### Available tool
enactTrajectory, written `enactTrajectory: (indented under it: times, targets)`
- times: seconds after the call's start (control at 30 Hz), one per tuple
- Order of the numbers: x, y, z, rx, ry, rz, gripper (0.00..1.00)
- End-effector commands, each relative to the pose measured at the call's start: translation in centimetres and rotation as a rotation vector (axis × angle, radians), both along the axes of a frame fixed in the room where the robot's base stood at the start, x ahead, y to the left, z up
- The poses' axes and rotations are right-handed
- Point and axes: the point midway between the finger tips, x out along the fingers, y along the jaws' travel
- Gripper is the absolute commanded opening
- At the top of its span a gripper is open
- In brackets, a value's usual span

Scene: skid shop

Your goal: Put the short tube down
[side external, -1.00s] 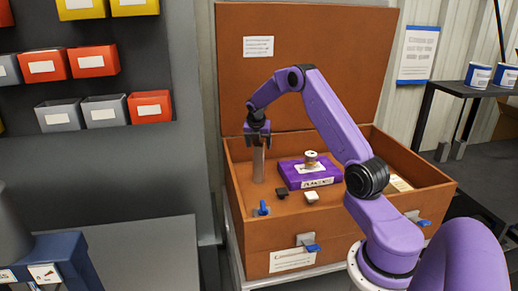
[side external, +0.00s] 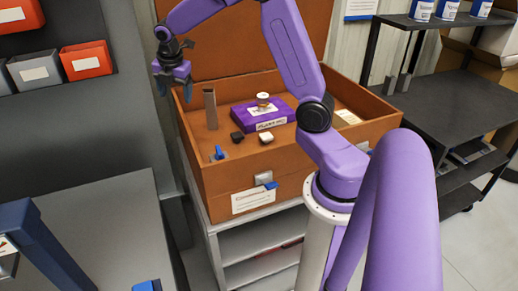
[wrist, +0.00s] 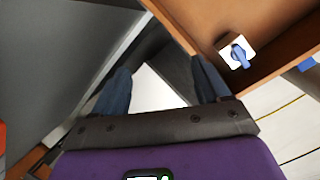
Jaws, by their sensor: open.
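A brownish-grey tube (side external: 210,110) stands upright on the floor of the brown crate (side external: 270,172), near its left side, in the side external view. My gripper (side external: 172,88) is open and empty, up and to the left of the tube, apart from it and by the crate's left wall. In the wrist view my two blue fingers (wrist: 162,85) are spread wide with nothing between them. The tube does not show in the wrist view.
In the crate, a purple box (side external: 263,114) carries a small spool (side external: 263,99). A black block (side external: 237,137) and a white block (side external: 266,137) lie in front. A grey bench (side external: 100,225) is at left; a dark shelf cart (side external: 450,95) is at right.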

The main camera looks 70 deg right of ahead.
Motion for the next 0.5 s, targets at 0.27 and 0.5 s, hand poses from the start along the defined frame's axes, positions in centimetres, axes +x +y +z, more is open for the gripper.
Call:
enactTrajectory:
  times: [0.27,0.5]
  targets:
    - [-10.4,13.2,1.1,0.169,-0.001,-0.187,0.75]
    - [-21.9,18.3,0.8,0.261,0.055,-0.371,0.75]
